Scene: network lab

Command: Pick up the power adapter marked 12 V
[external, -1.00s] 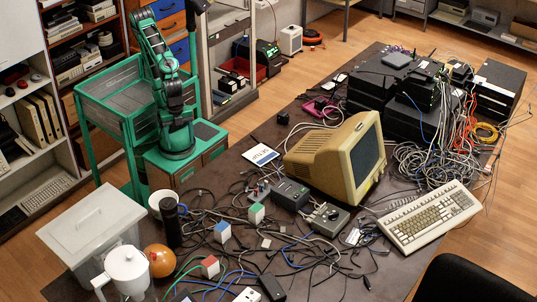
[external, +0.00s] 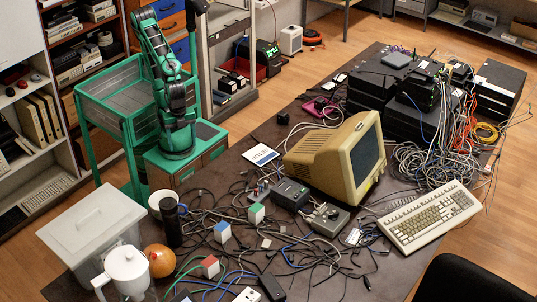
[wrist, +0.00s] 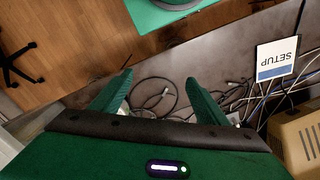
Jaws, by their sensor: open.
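No 12 V marking is readable in either view, so I cannot tell which item is the named adapter. Candidate small blocks lie among the cables in the external view: a white block with a blue face (external: 222,232), one with a green face (external: 256,214), and one with a red face (external: 210,267). A black brick-like block (external: 272,288) lies at the front edge. My gripper (wrist: 159,78) is open and empty in the wrist view, its two green fingers apart above the table edge and cables. In the external view its fingers are hard to make out.
A beige monitor (external: 335,160), keyboard (external: 430,217) and stacked black network boxes (external: 390,110) fill the table's right. A SETUP booklet (wrist: 276,58) lies flat.

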